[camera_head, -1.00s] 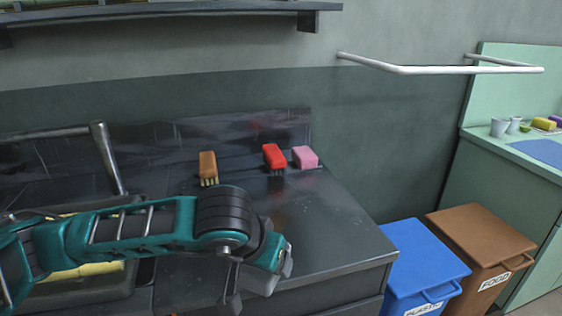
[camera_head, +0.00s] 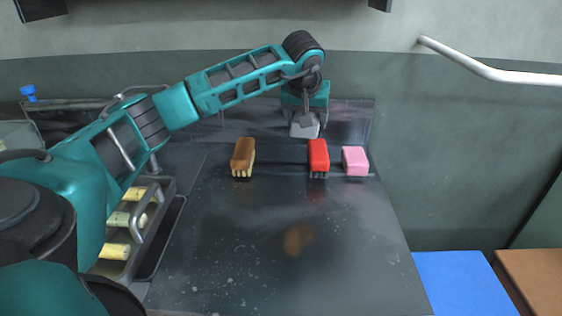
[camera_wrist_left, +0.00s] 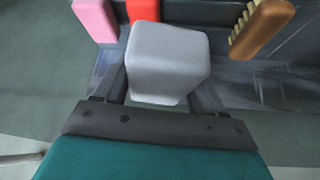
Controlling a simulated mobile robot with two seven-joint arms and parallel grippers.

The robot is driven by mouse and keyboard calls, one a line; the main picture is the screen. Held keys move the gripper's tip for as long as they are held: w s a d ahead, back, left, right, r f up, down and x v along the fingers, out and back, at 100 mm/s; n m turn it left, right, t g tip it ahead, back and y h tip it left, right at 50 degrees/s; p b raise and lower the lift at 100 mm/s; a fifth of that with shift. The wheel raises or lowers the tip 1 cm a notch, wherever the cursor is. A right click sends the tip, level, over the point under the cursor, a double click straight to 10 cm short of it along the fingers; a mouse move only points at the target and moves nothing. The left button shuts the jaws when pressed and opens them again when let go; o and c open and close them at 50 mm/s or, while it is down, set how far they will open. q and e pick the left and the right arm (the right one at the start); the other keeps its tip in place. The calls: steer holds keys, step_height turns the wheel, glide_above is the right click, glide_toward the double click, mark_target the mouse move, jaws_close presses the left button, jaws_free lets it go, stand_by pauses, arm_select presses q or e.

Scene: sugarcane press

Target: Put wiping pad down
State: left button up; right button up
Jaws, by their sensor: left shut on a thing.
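The wiping pad is a light grey block (camera_head: 305,127), held in my left gripper (camera_head: 304,116) at the back of the dark counter (camera_head: 270,215). The left wrist view shows the grey pad (camera_wrist_left: 168,55) between the two fingers. In the head view it appears just behind and left of the red brush (camera_head: 318,155). I cannot tell whether the pad touches the counter or the back panel. My right gripper is not in view.
A brown brush (camera_head: 243,157) stands to the left, and a pink block (camera_head: 355,160) stands right of the red brush. A tray (camera_head: 150,240) with yellowish cane pieces is at left. Blue (camera_head: 462,283) and brown (camera_head: 540,280) bins stand at right.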

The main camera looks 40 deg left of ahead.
arm_select(q)
steer(key=w+a+r+n+y, duration=0.1)
steer(key=a+r+n, duration=0.1)
steer(key=a+r, duration=0.5)
steer(key=shift+g, duration=0.3)
steer(key=f, duration=0.5)
steer(key=a+f, duration=0.1)
steer(key=f, duration=0.5)
steer(key=a+f+b, duration=0.1)
steer(key=f, duration=0.5)
steer(key=shift+w+a, duration=0.2)
step_height(320, 180, down, 4)
steer(key=shift+b, duration=0.35)
steer(key=shift+f, duration=0.25)
steer(key=shift+r, duration=0.1)
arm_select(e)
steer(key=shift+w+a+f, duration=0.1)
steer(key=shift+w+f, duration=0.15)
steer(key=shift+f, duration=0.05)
arm_select(q)
steer(key=shift+f+b, duration=0.35)
steer(key=shift+f, duration=0.25)
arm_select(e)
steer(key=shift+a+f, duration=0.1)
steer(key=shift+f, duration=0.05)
arm_select(q)
steer(key=o, duration=0.9)
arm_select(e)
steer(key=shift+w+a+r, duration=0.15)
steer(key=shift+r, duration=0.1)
